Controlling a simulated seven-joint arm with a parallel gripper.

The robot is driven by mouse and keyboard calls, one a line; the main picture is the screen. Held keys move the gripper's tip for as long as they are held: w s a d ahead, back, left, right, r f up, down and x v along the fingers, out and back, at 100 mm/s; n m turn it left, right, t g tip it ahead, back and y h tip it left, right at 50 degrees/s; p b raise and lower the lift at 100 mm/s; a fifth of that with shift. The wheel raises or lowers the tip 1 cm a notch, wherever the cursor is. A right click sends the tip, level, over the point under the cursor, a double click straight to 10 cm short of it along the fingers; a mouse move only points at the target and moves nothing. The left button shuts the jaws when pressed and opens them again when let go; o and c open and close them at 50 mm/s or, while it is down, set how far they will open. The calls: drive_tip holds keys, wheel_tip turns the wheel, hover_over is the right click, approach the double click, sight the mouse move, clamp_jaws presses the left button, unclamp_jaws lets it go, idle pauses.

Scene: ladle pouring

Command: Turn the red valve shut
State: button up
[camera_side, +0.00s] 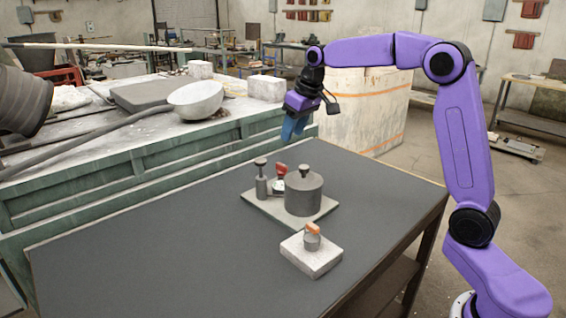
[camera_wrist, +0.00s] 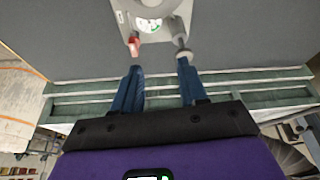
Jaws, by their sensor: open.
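The red valve (camera_side: 280,169) is a small red handle on a pale base plate (camera_side: 258,205), between a short post with a dark round knob (camera_side: 261,163) and a dark grey cylinder (camera_side: 304,195). In the wrist view the red valve (camera_wrist: 134,45) shows just beyond the left fingertip. The knobbed post (camera_wrist: 184,54) shows near the right fingertip. My gripper (camera_side: 292,130) hangs above and behind the plate, blue fingers down, apart from everything. In the wrist view my gripper (camera_wrist: 158,68) is open with nothing between its fingers. The valve's lower part is hidden.
A white block (camera_side: 311,258) bearing a grey fitting with an orange handle (camera_side: 312,230) sits in front of the plate. A white-faced dial (camera_wrist: 149,25) is beside the valve. A green bench (camera_side: 150,165) stands behind. The grey table (camera_side: 150,255) is clear at left.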

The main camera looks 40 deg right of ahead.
drive_tip(key=w+d+m, duration=0.1)
drive_tip(key=w+d, duration=0.2)
drive_tip(key=d, duration=0.2)
approach(282, 164)
drive_tip(key=shift+t, duration=0.3)
drive_tip(key=x, duration=0.8)
drive_tip(key=shift+s+a+f, duration=0.15)
drive_tip(key=shift+f, duration=0.25)
drive_tip(key=shift+h, duration=0.3)
clamp_jaws()
